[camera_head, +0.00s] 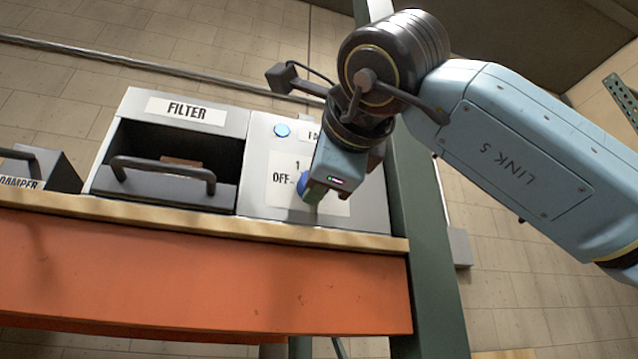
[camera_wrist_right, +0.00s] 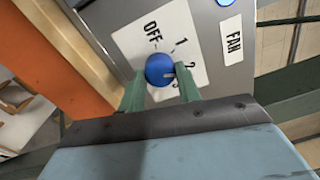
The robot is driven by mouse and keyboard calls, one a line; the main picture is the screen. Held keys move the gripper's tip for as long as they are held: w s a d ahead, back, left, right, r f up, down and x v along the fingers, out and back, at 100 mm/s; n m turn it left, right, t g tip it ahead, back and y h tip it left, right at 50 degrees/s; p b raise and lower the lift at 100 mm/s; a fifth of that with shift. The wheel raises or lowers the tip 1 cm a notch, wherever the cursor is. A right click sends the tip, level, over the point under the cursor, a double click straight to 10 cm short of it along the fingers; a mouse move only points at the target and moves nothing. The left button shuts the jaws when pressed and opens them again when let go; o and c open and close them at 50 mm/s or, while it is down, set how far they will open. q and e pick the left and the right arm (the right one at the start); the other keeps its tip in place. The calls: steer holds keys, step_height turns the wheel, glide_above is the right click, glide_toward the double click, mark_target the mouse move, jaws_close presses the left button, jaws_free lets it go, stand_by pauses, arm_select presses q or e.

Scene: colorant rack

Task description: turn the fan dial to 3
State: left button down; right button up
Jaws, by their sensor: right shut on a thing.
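The fan dial is a round blue knob (camera_wrist_right: 159,68) on a white plate (camera_wrist_right: 138,40) marked OFF, 1, 2 and 3. A small pale mark on its right side faces roughly toward the 2; the exact setting is hard to tell. My right gripper (camera_wrist_right: 160,90) is shut on the knob, with one green finger on each side of it. Only part of the blue knob (camera_head: 304,185) shows there. My left gripper is not in view.
A blue round button (camera_head: 282,130) sits above the plate. Left of the fan box is the FILTER box (camera_head: 185,108) with a dark handle (camera_head: 165,170), then the DAMPER box (camera_head: 40,165). All stand on a shelf (camera_head: 200,280); a green post (camera_head: 420,220) rises at right.

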steer(key=m+b, duration=0.3)
steer(key=m, duration=0.7)
steer(key=shift+a+m, duration=0.1)
steer(key=shift+m, duration=0.3)
steer(key=shift+b, duration=0.3)
steer(key=o, duration=1)
steer(key=shift+c, duration=0.2)
steer(key=b+v, duration=0.3)
steer(key=v, duration=1)
steer(key=shift+s, duration=0.3)
